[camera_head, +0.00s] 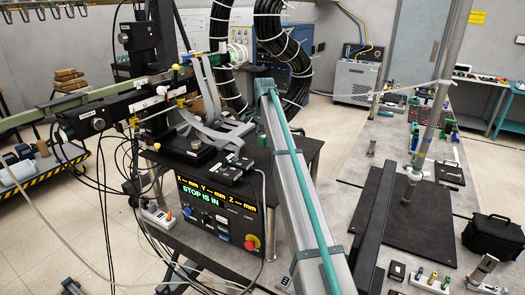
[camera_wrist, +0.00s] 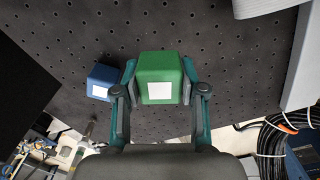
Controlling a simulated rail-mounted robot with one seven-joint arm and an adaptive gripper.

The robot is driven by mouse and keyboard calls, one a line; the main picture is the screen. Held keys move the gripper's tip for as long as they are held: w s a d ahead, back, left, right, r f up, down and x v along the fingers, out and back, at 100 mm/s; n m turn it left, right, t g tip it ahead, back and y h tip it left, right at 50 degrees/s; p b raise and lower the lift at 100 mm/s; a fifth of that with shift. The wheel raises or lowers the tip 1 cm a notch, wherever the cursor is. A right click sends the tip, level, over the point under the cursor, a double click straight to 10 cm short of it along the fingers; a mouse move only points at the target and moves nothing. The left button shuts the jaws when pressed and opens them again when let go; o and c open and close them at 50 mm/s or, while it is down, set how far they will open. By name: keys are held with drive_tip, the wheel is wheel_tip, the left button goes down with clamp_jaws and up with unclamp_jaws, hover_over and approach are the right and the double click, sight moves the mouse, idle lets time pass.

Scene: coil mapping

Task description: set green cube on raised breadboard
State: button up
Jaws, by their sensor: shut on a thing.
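My gripper (camera_wrist: 160,95) is shut on a green cube (camera_wrist: 158,66) in the wrist view, with one teal-edged finger on each side. A white square label faces the camera. Behind the cube lies a dark perforated breadboard (camera_wrist: 120,30), which fills most of the upper picture. I cannot tell whether the cube touches it. A smaller blue cube (camera_wrist: 102,77) with a white label is just left of my left finger, apart from the green cube. I cannot make out my gripper or the cubes in the head view.
A pale block (camera_wrist: 262,8) and a grey upright part (camera_wrist: 302,60) border the breadboard on the right. A black cable bundle (camera_wrist: 275,140) lies past its lower right edge. In the head view, a control box (camera_head: 220,215) reads "STOP IS IN", and a black bag (camera_head: 493,237) stands right.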

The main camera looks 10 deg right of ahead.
sight(262, 154)
drive_tip(key=f, duration=0.1)
drive_tip(key=w+f+b, duration=0.1)
drive_tip(key=f, duration=0.1)
drive_tip(key=f+b, duration=0.1)
drive_tip(key=shift+w+a+f, duration=0.15)
drive_tip(key=shift+a+f, duration=0.1)
drive_tip(key=shift+f, duration=0.1)
drive_tip(key=shift+f, duration=0.1)
drive_tip(key=o, duration=1.2)
drive_tip(key=shift+c, duration=0.2)
wheel_tip(262, 154, up, 12)
drive_tip(key=b, duration=0.3)
drive_tip(key=shift+b, duration=0.3)
